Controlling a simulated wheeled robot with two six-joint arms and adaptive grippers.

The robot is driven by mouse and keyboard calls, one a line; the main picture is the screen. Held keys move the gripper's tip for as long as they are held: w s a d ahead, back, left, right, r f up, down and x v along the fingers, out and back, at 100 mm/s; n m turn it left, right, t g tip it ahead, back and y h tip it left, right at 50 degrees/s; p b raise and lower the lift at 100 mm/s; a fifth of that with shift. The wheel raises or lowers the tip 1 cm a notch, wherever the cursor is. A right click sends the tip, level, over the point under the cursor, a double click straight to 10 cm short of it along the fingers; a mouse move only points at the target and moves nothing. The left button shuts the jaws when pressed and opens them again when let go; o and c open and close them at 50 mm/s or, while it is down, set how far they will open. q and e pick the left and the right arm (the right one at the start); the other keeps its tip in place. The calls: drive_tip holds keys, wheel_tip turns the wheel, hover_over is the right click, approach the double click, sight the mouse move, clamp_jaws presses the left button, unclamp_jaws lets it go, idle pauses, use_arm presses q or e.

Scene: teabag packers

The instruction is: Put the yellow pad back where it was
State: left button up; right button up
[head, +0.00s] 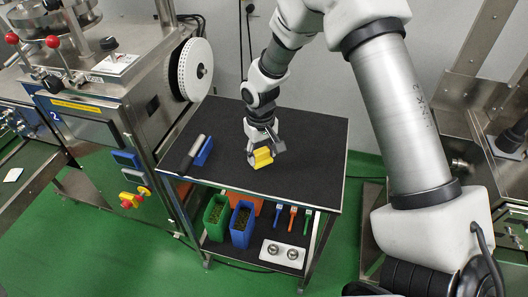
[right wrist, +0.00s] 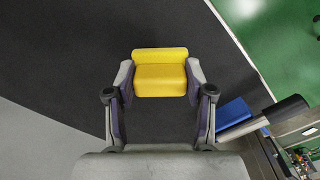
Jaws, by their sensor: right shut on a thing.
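The yellow pad (head: 262,158) is a small block with a step in its shape. It is at the top of the dark trolley (head: 300,180), near the middle. My right gripper (head: 264,149) comes down from above and is shut on the pad. The right wrist view shows the yellow pad (right wrist: 160,80) held between both fingers of the right gripper (right wrist: 160,76). I cannot tell whether the pad touches the trolley top. My left gripper is not in view.
A packing machine (head: 110,90) stands left. The trolley's right side is clear.

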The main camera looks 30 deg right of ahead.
sight(264, 157)
drive_tip(key=shift+w+d, duration=0.55)
drive_tip(key=shift+d, duration=0.1)
drive_tip(key=shift+w+d+f, duration=0.1)
drive_tip(key=shift+d+f, duration=0.1)
drive_tip(key=shift+d, duration=0.05)
wheel_tip(264, 157, down, 3)
drive_tip(key=shift+r+p, duration=0.2)
drive_tip(key=shift+p, duration=0.45)
drive_tip(key=shift+f, duration=0.35)
drive_tip(key=shift+f, duration=0.1)
drive_tip(key=o, duration=1)
drive_tip(key=shift+a, duration=0.1)
